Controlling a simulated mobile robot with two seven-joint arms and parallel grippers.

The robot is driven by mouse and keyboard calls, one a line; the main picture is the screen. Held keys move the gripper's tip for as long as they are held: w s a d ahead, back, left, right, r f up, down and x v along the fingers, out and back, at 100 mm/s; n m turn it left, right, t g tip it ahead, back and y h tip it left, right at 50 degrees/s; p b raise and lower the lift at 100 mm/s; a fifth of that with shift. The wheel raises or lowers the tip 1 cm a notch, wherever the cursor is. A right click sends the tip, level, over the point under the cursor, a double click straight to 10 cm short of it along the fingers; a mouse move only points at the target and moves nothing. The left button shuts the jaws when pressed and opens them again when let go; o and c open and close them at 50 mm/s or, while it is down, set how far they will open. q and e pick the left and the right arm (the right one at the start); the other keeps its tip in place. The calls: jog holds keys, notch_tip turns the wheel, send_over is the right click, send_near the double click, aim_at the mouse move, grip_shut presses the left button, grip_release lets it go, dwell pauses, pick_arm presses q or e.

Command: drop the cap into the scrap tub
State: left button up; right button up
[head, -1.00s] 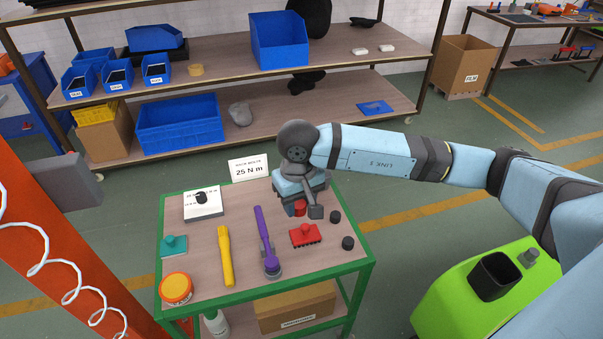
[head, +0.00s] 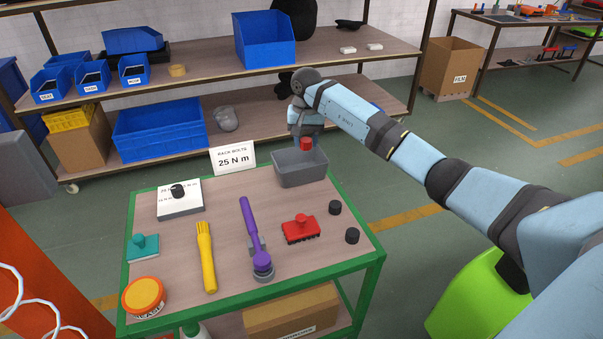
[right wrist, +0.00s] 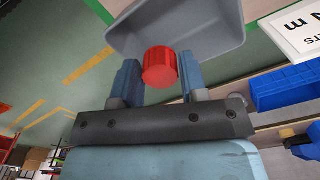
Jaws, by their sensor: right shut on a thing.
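The red cap (head: 306,144) is between the fingers of my right gripper (head: 306,135), which is shut on it. The cap also shows between the fingers in the right wrist view (right wrist: 160,68). The gripper holds it raised at the grey tub (head: 300,175), which stands at the back right corner of the cart. The tub's wall also shows beyond the fingers in the right wrist view (right wrist: 215,40). The cap looks to be at or above the tub's rim, not resting in it. My left gripper is not in view.
A shelf with blue bins (head: 158,128) stands behind.

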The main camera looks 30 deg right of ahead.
aim_at(306, 150)
notch_tip(306, 150, down, 3)
jog(key=shift+r+b, duration=0.15)
jog(key=shift+b, duration=0.4)
pick_arm(q)
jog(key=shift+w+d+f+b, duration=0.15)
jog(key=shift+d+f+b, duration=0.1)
jog(key=shift+b, duration=0.1)
pick_arm(e)
jog(key=shift+f, duration=0.6)
jog(key=o, duration=1.1)
notch_tip(306, 150, up, 13)
jog(key=shift+f+p, duration=0.1)
jog(key=shift+p, duration=0.6)
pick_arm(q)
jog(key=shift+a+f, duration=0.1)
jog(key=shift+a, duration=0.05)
pick_arm(e)
jog(key=shift+r, duration=0.55)
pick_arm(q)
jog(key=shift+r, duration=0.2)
